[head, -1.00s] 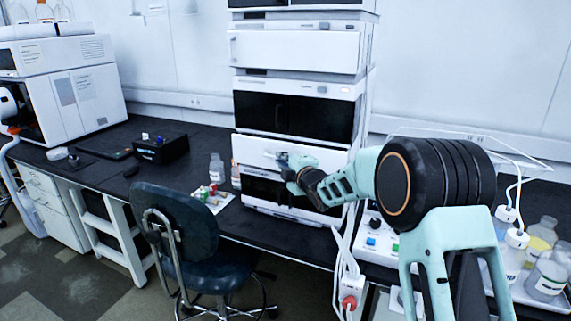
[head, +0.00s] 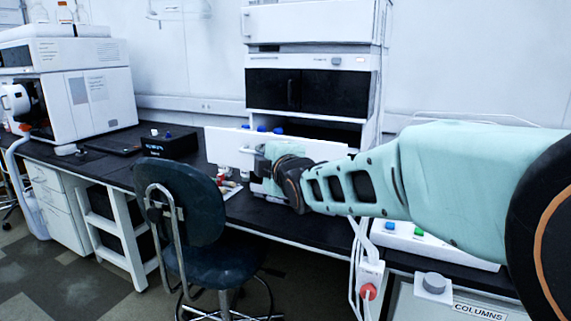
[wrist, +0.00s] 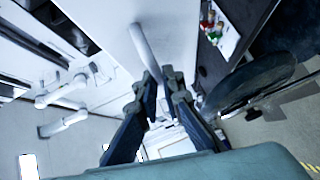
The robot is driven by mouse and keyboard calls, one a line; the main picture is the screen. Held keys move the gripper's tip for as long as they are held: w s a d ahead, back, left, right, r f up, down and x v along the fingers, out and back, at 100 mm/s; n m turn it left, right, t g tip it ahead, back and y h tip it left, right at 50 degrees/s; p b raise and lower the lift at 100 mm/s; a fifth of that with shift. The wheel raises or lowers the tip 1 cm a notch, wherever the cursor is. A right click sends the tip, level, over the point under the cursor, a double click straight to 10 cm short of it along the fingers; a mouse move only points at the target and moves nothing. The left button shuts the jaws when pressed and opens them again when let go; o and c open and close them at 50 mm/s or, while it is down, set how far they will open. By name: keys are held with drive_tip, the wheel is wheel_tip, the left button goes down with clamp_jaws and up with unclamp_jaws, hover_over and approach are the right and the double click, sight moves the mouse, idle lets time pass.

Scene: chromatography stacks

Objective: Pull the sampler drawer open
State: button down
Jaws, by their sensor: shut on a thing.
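The sampler drawer (head: 224,146) is a white front in the chromatography stack (head: 308,92). It stands out from the stack, and blue caps (head: 263,129) show behind its top edge. My gripper (head: 257,158) is at the drawer's front, shut on its handle (head: 246,150). In the wrist view the pale handle bar (wrist: 144,48) runs from the white drawer face (wrist: 108,32) down between the fingertips of my gripper (wrist: 157,82). My gripper and arm hide the right part of the drawer front.
A dark chair (head: 180,205) stands close in front of the bench, left of my arm. Small bottles and a white sheet (wrist: 222,25) lie on the bench beside the drawer. A white power strip (head: 369,275) hangs at the bench's front edge.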

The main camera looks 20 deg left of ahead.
drive_tip(key=shift+s, duration=0.65)
drive_tip(key=c, duration=2.1)
unclamp_jaws()
drive_tip(key=shift+r, duration=0.1)
